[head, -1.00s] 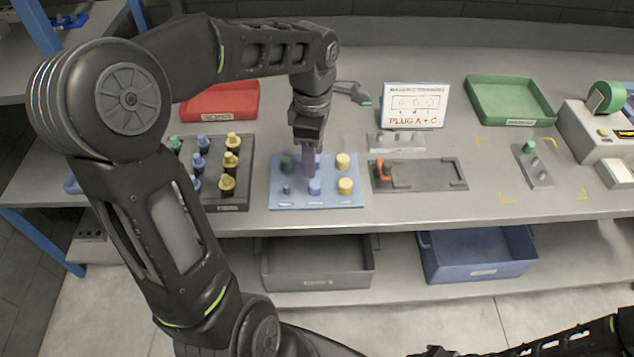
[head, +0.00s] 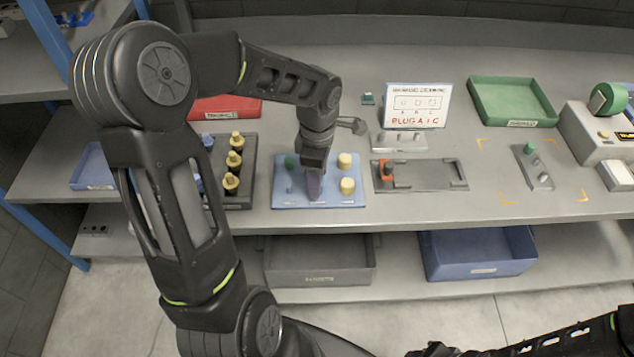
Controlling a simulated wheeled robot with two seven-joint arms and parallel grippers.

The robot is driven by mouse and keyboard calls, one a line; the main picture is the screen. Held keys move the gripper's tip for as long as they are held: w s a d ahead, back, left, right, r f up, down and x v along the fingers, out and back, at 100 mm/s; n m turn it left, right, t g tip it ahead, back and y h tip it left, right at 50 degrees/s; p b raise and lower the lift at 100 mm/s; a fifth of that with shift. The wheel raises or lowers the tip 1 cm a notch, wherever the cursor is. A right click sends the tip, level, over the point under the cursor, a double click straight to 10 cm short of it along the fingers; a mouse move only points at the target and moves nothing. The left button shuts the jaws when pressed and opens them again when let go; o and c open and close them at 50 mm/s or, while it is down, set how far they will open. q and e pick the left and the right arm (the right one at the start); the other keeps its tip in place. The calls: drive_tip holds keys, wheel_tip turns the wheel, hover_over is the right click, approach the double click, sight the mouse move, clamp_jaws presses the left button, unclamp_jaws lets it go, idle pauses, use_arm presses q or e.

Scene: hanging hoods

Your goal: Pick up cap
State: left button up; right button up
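A small bluish peg (head: 290,188) stands at the front left. My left gripper (head: 314,187) points down over the middle front of the board, where a blue cap showed earlier. That cap is hidden behind the fingers now. I cannot tell whether the fingers are apart or closed on it. My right gripper (head: 430,351) is low at the bottom edge, only partly seen, its fingers unclear.
A dark rack (head: 243,196) with yellow and blue plugs is left of the board. A grey fixture (head: 430,176) with an orange part is on the right. A sign (head: 418,103) reading PLUG stands behind, beside a green tray (head: 510,101).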

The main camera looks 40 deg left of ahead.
use_arm(q)
drive_tip(key=shift+f, duration=0.35)
idle(0.3)
clamp_jaws()
idle(0.4)
